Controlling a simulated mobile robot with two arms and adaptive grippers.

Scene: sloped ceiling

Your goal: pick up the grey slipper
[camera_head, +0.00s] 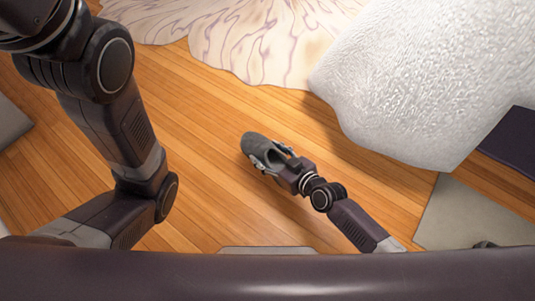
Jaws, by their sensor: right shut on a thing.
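The grey slipper (258,146) is near the middle of the head view, over the wooden floor. My right gripper (271,158) is shut on the slipper at its near right end, with its fingers around the edge. The wrist hides part of that end. I cannot tell whether the slipper touches the floor or hangs just above it. My left arm comes in from the left, but its gripper is outside the view.
A white textured cover (430,75) fills the upper right. A pale patterned rug (265,45) lies at the top. A dark purple item (512,148) is at the right edge, above a grey flat surface (465,215). The wooden floor (205,180) around the slipper is clear.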

